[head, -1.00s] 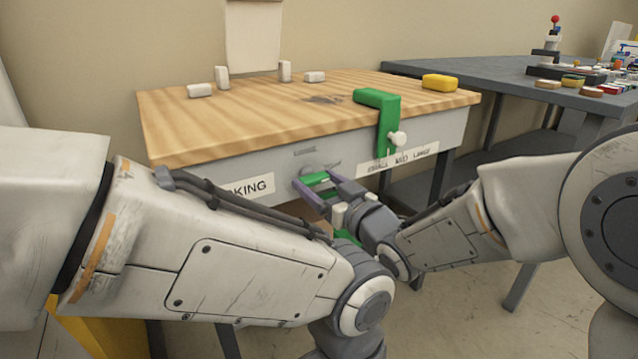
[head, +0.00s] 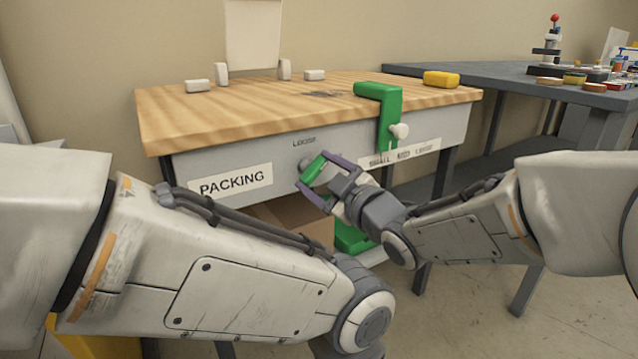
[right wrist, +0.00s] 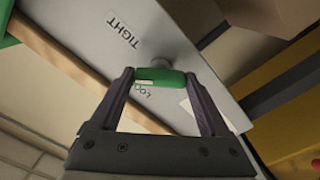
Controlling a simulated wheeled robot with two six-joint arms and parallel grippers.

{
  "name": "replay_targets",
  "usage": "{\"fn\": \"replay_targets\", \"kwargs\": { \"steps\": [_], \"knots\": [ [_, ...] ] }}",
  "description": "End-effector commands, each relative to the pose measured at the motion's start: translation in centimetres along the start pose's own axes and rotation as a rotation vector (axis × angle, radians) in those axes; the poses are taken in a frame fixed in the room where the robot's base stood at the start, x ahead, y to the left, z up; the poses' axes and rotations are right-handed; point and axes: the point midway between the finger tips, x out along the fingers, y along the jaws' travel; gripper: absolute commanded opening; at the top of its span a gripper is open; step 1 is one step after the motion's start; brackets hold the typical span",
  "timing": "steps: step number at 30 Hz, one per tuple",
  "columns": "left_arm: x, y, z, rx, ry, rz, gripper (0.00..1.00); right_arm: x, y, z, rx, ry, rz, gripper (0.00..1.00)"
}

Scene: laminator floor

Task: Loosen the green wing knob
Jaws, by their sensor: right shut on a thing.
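The green wing knob (head: 315,170) sits on a shaft on the grey front panel of the wooden-topped bench, right of the PACKING label. Its wing slants from lower left to upper right in the head view. My right gripper (head: 314,172) is shut on it, with one purple-grey finger at each end of the wing. In the right wrist view the knob (right wrist: 161,77) spans the gap between the fingertips (right wrist: 160,76). A LOOSE mark (head: 304,142) shows above the knob; a TIGHT mark (right wrist: 123,35) shows in the right wrist view. My left gripper is out of view.
A green clamp-like bracket (head: 378,91) with a white knob (head: 400,131) hangs over the bench edge, right of the gripper. White blocks and a yellow block (head: 441,79) lie on the bench top (head: 230,115). My left forearm fills the lower left.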

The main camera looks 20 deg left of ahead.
Motion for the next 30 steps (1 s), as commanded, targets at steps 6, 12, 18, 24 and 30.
{"fn": "replay_targets", "kwargs": {
  "steps": [6, 12, 18, 24, 30],
  "knots": [
    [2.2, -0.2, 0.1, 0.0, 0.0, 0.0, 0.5, 0.0, -0.2, 0.3, -0.208, 0.0, 0.002, 0.24],
    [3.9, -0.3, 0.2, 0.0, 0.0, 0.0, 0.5, 0.0, -0.2, 0.4, -0.397, -0.001, 0.001, 0.24],
    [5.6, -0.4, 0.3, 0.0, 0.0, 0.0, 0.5, 0.0, -0.2, 0.4, -0.573, -0.001, 0.002, 0.24],
    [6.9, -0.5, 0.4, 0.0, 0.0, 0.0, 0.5, 0.0, -0.1, 0.3, -0.713, -0.002, 0.001, 0.24],
    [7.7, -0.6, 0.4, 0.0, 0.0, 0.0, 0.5, 0.0, -0.1, 0.2, -0.807, -0.003, 0.0, 0.24]
  ]
}}
